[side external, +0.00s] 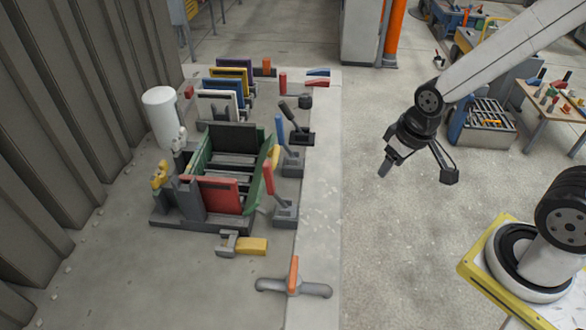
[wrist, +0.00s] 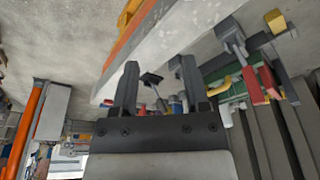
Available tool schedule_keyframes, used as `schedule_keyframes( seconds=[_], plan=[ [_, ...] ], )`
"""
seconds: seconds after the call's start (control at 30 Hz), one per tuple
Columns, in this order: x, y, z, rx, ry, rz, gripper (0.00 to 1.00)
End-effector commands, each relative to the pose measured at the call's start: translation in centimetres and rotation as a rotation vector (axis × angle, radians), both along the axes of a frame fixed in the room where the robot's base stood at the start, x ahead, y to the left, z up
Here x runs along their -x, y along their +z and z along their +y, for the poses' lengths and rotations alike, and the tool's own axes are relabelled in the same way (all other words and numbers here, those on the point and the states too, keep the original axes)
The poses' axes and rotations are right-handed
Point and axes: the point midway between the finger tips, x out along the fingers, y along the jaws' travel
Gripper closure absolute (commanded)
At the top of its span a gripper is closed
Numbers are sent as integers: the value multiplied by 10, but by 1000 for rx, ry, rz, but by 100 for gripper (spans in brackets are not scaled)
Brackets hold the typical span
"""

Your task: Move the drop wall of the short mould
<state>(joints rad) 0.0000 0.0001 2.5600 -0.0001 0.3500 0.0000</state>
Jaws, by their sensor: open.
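The mould (side external: 200,222) stands on the grey slab in the side view, with a red end panel (side external: 212,193) at the near end and a dark panel (side external: 233,136) at the far end. A green wall (side external: 258,188) on its right side leans outward, with a yellow piece at its far end. Another green wall (side external: 203,155) is on the left. My gripper (side external: 417,174) is open and empty, high and well to the right of the mould. In the wrist view my gripper (wrist: 158,85) shows two spread fingers, with the mould's green part (wrist: 222,73) beyond, partly hidden.
Levers with red (side external: 268,178), blue (side external: 279,128) and black handles stand along the mould's right side. A white cylinder (side external: 158,110) rises at left. Upright panels (side external: 228,80) stand behind. An orange-handled tool (side external: 293,275) lies in front. The floor below my gripper is clear.

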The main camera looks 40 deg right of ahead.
Motion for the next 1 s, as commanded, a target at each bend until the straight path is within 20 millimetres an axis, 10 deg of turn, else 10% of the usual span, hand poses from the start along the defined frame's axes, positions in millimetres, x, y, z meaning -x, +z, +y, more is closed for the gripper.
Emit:
schedule_keyframes(
  seconds=[0.37, 1.0],
  plan=[
    [-18, 3, 4, -13, -41, 12, 42],
    [-155, 18, 59, -95, -442, 130, 42]
  ],
)
